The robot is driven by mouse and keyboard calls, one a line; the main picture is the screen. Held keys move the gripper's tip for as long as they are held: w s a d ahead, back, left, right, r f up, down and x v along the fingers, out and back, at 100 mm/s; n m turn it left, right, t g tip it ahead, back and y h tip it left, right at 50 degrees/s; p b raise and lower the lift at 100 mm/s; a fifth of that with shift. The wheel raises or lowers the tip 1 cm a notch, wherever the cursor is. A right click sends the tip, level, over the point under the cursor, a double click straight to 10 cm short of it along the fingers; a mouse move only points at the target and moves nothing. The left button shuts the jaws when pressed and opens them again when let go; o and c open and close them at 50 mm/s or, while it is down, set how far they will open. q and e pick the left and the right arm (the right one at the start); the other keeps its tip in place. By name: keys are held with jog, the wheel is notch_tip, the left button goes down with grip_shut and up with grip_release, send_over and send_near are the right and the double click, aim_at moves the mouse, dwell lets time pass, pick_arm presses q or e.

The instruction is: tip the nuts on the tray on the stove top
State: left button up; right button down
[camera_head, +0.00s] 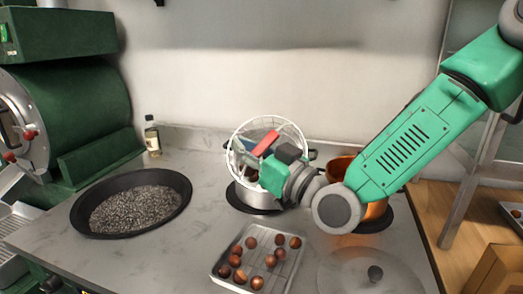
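Several brown nuts (270,261) lie spread on a small metal tray (293,262) at the front middle of the counter. My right gripper (254,158) is at the back middle, beyond the tray and over a metal pot (258,200). It appears shut on the red handle (265,143) of a white wire basket (283,121). The basket is tilted with its round opening partly toward me, and I see no nuts in it. The gripper's wrist hides the fingertips and part of the basket. My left gripper is out of view.
A wide black pan (178,212) of dark grains stands at left, near a green machine (75,110). A bottle (152,137) is by the wall. A copper pot (340,166) stands behind my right arm. A clear lid (375,273) lies at front right.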

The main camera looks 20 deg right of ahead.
jog(key=b, duration=0.1)
jog(key=f+n+b, duration=0.1)
jog(key=f+b, duration=0.1)
jog(key=shift+s+a+f+y, duration=0.1)
jog(key=shift+s+a+y, duration=0.2)
jog(key=shift+s+a, duration=0.1)
jog(key=f+b, duration=0.1)
jog(key=d+n+y+b, duration=0.1)
jog(key=f+n+b, duration=0.1)
jog(key=b, duration=0.1)
jog(key=shift+s+d+f, duration=0.25)
jog(key=shift+s+f, duration=0.05)
jog(key=shift+s, duration=0.05)
jog(key=s+a+f+n+g+y+b, duration=0.3)
jog(key=s+n+g+y+b, duration=0.2)
jog(key=n+b, duration=0.9)
jog(key=n+y, duration=0.1)
jog(key=y, duration=0.2)
jog(key=shift+a+f, duration=0.15)
jog(key=shift+a, duration=0.25)
jog(key=shift+d, duration=0.1)
